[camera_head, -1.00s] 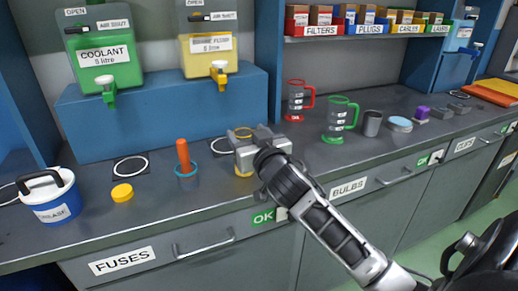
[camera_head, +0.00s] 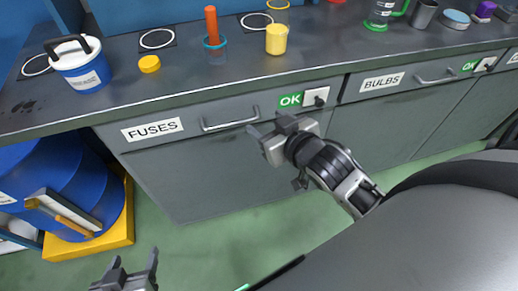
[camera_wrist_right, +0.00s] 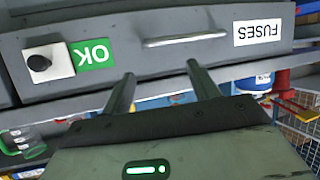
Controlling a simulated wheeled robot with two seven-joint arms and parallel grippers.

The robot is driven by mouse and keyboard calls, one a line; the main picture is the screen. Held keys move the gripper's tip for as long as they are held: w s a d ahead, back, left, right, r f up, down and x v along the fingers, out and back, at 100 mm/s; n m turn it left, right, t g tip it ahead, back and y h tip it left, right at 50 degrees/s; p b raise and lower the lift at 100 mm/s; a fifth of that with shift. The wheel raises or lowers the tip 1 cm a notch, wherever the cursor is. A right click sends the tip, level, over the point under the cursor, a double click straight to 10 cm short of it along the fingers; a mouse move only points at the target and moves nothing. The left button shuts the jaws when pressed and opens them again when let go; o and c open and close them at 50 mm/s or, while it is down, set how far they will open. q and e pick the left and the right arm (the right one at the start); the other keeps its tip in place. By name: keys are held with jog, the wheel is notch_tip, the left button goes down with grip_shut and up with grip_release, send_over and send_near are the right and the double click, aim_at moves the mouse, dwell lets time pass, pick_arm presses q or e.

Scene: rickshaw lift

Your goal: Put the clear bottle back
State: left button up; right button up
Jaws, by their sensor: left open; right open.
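I cannot make out a clear bottle in either current view. My right gripper (camera_head: 264,143) is open and empty, in front of the cabinet face below the counter, right of the FUSES drawer handle (camera_head: 230,124). Its two fingers (camera_wrist_right: 160,72) also show in the right wrist view, apart with nothing between them, pointing at the upside-down cabinet front. My left gripper (camera_head: 130,272) is open at the bottom edge of the head view, low over the green floor, with nothing seen in it.
On the counter (camera_head: 200,75) stand a blue-white GREASE tub (camera_head: 82,72), yellow lid (camera_head: 149,64), blue cup with orange stick (camera_head: 214,48), yellow cup (camera_head: 276,40) and green-handled jug (camera_head: 380,12). A blue drum (camera_head: 65,180) stands on a yellow base (camera_head: 115,235). Floor (camera_head: 195,245) is clear ahead.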

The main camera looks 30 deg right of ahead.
jog(key=s+a+f+n+g+y, duration=0.1)
jog(key=s+a+f+g+y, duration=0.1)
jog(key=s+a+f, duration=0.6)
notch_tip(320, 180, down, 3)
jog(key=shift+s+a+r+n+g+y, duration=0.1)
jog(key=shift+s+a+n+g+y, duration=0.3)
jog(key=shift+s, duration=0.55)
